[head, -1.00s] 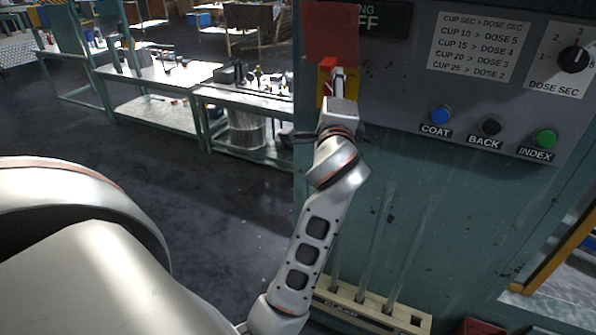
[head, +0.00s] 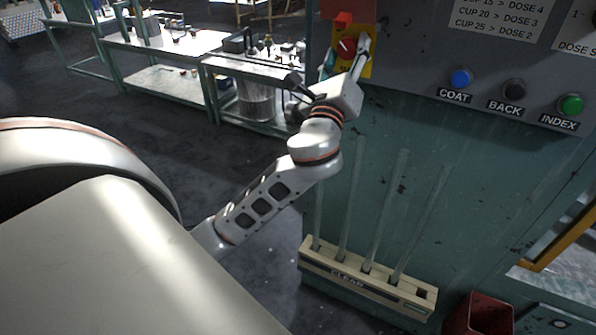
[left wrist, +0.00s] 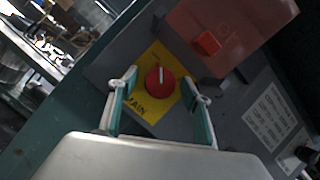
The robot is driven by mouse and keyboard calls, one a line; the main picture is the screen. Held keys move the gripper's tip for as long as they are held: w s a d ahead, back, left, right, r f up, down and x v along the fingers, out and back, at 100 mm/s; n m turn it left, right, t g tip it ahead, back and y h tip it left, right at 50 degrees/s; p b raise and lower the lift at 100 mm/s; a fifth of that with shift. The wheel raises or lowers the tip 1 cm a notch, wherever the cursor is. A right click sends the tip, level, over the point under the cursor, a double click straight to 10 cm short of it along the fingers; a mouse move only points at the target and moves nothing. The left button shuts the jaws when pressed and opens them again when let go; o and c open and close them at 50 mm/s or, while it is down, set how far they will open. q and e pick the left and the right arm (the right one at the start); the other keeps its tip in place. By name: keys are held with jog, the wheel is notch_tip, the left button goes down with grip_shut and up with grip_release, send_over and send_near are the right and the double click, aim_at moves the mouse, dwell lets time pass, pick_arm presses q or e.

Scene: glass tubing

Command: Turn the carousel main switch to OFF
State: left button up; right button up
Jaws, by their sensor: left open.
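The main switch is a round red knob (left wrist: 160,81) with a white pointer line on a yellow plate (left wrist: 150,104) lettered "MAIN". In the head view the knob (head: 346,48) is partly hidden by my left gripper. My left gripper (left wrist: 160,98) is open, with one finger on each side of the knob. In the head view the gripper (head: 346,58) is in front of the yellow plate (head: 367,66). I cannot tell whether the fingers touch the knob. My right gripper is not in view.
A red cover with a tab (left wrist: 207,43) is beside the switch. Blue COAT (head: 460,78), black BACK (head: 514,89) and green INDEX (head: 571,104) buttons are to the right. A beige rack (head: 340,272) of glass rods is below. Benches (head: 150,48) stand at left.

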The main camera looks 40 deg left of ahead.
pick_arm(q)
jog(key=m+t+h+b, duration=0.1)
jog(key=m, duration=0.2)
jog(key=m+h+b, duration=0.1)
jog(key=m+h, duration=0.1)
jog(key=m, duration=0.2)
jog(key=shift+a+f+t+h, duration=0.1)
jog(key=shift+t+h, duration=0.2)
jog(key=shift+t, duration=0.1)
jog(key=m+h, duration=0.1)
jog(key=m, duration=0.1)
jog(key=m+h+b, duration=0.1)
jog(key=m+h, duration=0.1)
jog(key=m, duration=0.1)
jog(key=shift+a, duration=0.1)
jog(key=a+b+v, duration=0.1)
jog(key=v, duration=0.7)
jog(key=s+f+n+g+y, duration=0.1)
jog(key=f+n+g, duration=0.3)
jog(key=f+n, duration=0.4)
jog(key=s+a+f+n+g+y, duration=0.1)
jog(key=s+f+n+g, duration=0.3)
jog(key=f+n, duration=0.5)
notch_tip(320, 180, down, 8)
jog(key=shift+a+f+n+y, duration=0.1)
jog(key=shift+a+n+y, duration=0.2)
jog(key=shift+y, duration=0.4)
jog(key=shift+s, duration=0.1)
